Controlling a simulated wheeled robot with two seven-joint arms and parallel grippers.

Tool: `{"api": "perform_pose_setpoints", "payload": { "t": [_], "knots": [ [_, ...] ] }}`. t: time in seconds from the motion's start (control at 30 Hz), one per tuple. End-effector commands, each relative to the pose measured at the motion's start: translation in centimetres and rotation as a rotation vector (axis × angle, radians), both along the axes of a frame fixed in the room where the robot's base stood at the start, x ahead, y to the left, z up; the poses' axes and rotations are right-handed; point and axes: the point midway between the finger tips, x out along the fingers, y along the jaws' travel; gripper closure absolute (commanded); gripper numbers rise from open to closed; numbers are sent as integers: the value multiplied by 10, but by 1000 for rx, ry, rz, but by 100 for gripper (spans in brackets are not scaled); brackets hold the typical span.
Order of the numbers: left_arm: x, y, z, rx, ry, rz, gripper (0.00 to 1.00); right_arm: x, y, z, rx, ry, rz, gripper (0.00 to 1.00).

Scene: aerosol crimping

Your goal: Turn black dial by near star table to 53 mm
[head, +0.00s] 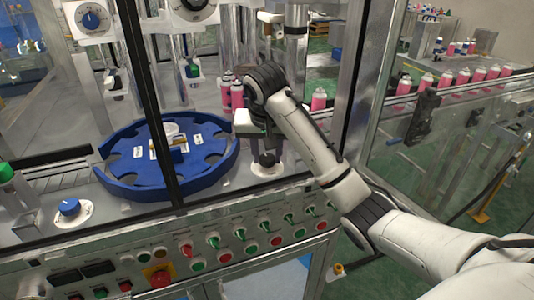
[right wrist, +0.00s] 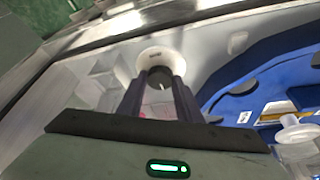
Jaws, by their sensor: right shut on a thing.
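The black dial (head: 267,158) stands on a round white plate on the machine deck, just right of the blue star table (head: 118,180). My right gripper (head: 267,142) points down from above and is shut on the dial. In the right wrist view, the dial's dark top (right wrist: 160,77) sits between the two fingertips, with the white plate (right wrist: 152,55) around it. The scale marks are too small to read. The star table also shows at the right of the wrist view (right wrist: 235,100). My left gripper is not in view.
A blue dial (head: 68,206) sits on the deck at the left. A front panel (head: 205,240) carries several green and red knobs. Pink cans (head: 461,77) line a conveyor at the right, behind a frame post.

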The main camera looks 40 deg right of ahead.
Motion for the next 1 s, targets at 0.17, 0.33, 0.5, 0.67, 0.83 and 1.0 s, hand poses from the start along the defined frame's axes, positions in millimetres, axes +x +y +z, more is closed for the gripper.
{"api": "perform_pose_setpoints", "payload": {
  "t": [0.17,0.33,0.5,0.67,0.83,1.0],
  "knots": [
    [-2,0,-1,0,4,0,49,-1,-2,1,-1,-1,81,90],
    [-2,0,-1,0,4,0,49,-1,-3,1,-1,-3,206,90],
    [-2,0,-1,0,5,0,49,-2,-5,1,-1,-2,345,90],
    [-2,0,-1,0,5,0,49,-2,-6,1,-2,-1,468,90],
    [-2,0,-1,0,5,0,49,-2,-7,1,-2,-2,570,90],
    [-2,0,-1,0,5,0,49,-2,-7,1,-1,-2,641,90]
  ]
}}
